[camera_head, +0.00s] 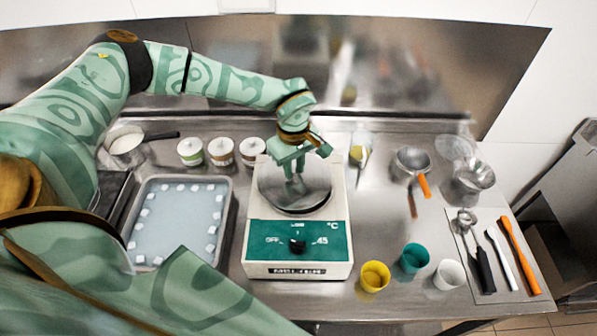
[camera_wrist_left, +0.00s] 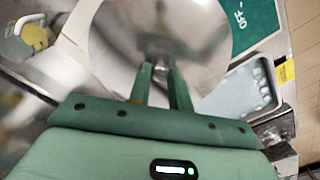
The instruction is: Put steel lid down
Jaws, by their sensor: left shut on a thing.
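The steel lid (camera_head: 313,197) is a round, shiny disc over the top of the white and green warmer (camera_head: 252,208). My left gripper (camera_head: 293,176) points down at the lid's middle and is shut on it, its two fingers close together. In the left wrist view the lid (camera_wrist_left: 205,45) fills the upper middle, in front of the fingertips (camera_wrist_left: 163,72). The lid looks about level and centred on the warmer. I cannot tell whether it touches the rim. What lies under the lid is hidden. My right gripper is not in view.
A tray (camera_head: 228,222) with small white cubes stands left of the warmer. Several lidded tubs (camera_head: 222,150) stand behind it. Yellow (camera_head: 374,276), teal (camera_head: 414,257) and white (camera_head: 449,274) cups stand front right. Utensils lie on a mat (camera_head: 517,292) at far right.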

